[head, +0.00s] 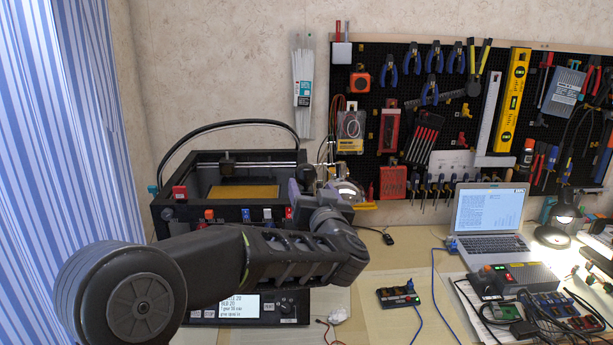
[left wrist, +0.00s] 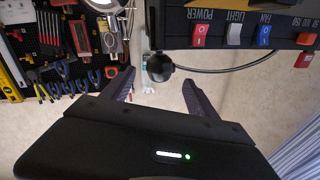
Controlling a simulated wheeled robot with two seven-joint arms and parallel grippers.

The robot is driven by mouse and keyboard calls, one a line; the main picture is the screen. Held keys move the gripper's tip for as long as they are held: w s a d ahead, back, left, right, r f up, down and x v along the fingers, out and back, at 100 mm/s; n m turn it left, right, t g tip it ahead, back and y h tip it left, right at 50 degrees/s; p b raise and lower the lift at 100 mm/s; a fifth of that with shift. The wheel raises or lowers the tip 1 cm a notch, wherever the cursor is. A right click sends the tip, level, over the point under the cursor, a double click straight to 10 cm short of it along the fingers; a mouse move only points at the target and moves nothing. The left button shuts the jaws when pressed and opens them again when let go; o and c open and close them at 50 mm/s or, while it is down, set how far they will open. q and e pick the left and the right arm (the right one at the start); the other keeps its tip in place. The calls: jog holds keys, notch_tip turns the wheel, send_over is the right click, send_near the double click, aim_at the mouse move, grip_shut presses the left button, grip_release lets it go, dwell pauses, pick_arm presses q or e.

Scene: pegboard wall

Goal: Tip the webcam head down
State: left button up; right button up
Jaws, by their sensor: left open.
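A dark round head, which looks like the webcam (left wrist: 158,67), shows in the left wrist view beyond and between my fingertips, apart from both fingers. Its exact tilt cannot be told. My right gripper is not in view.
A black printer (head: 172,213) with front switches stands close behind my arm; its switch panel (left wrist: 235,35) borders the webcam. A lamp with a round lens (head: 346,192) stands just right of my gripper. The tool pegboard (head: 452,122) is behind. A laptop (head: 490,220) sits to the right.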

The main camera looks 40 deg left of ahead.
aim_at(308, 180)
pick_arm(q)
jog(key=p+x, duration=0.2)
jog(key=x, duration=0.6)
jog(key=shift+f, duration=0.1)
jog(key=shift+c, duration=0.3)
jog(key=c, duration=1.3)
